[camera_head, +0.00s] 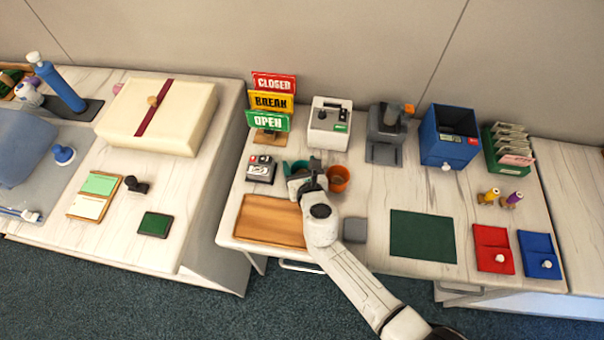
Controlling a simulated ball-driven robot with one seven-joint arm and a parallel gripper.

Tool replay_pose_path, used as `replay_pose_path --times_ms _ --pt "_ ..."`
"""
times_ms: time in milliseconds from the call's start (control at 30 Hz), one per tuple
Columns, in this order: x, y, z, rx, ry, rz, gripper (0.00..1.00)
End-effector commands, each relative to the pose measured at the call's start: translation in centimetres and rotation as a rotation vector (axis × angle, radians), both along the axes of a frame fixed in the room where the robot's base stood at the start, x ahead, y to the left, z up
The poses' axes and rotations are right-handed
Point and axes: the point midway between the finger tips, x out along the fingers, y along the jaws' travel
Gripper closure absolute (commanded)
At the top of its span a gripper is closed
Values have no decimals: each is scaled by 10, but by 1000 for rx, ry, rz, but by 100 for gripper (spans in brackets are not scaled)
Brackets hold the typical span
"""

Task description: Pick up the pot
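An orange pot (339,178) stands on the white table, just right of my gripper (308,170). It looks upright, and my gripper hides part of its left side. A teal item (290,167) shows behind and left of my gripper; it is mostly hidden and I cannot tell what it is. My arm reaches in from the lower right, with the gripper low over the table between the two. The fingertips are too small and overlapped to show whether they are open, shut or touching anything.
A wooden tray (270,221) lies front left of my gripper, with a small black-and-grey device (261,168) behind it. A white box (329,122) and a sign stand (270,119) are at the back. A grey block (355,230) and green mat (422,236) lie right of my arm.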

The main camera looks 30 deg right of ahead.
Motion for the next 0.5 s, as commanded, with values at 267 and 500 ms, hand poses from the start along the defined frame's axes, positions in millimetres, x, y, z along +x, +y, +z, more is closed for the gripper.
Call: replay_pose_path --times_ms 267,500 --pt "0 0 0 0 0 0 61" --pt "0 0 1 0 0 0 61"
